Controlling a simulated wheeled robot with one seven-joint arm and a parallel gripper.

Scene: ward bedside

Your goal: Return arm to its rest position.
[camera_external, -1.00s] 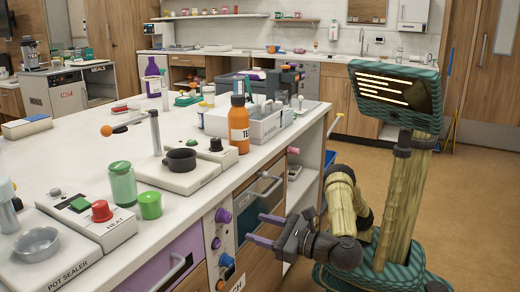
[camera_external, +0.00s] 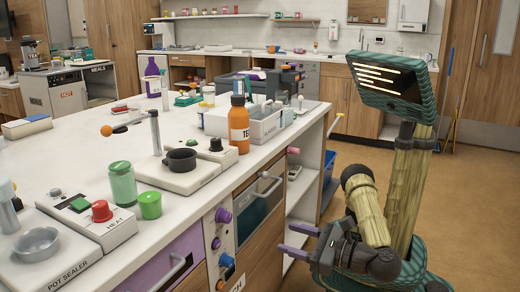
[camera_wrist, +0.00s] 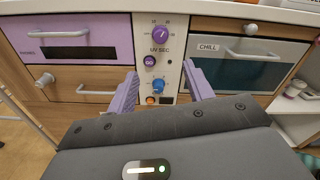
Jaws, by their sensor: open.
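My gripper (camera_external: 281,237) has two purple fingers spread apart with nothing between them. It is low in front of the counter's front face, below the worktop edge, close to my body. My arm (camera_external: 368,215) is folded near my base and column. In the wrist view my gripper (camera_wrist: 160,70) points at the control panel (camera_wrist: 165,50) with purple and blue knobs. The fingers appear apart from the panel.
The white counter (camera_external: 75,160) carries an orange bottle (camera_external: 238,130), a green jar (camera_external: 122,184) and a pot sealer (camera_external: 50,255). A chill drawer (camera_wrist: 248,65) and a purple drawer (camera_wrist: 75,38) flank the panel. Floor (camera_external: 480,200) behind me is clear.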

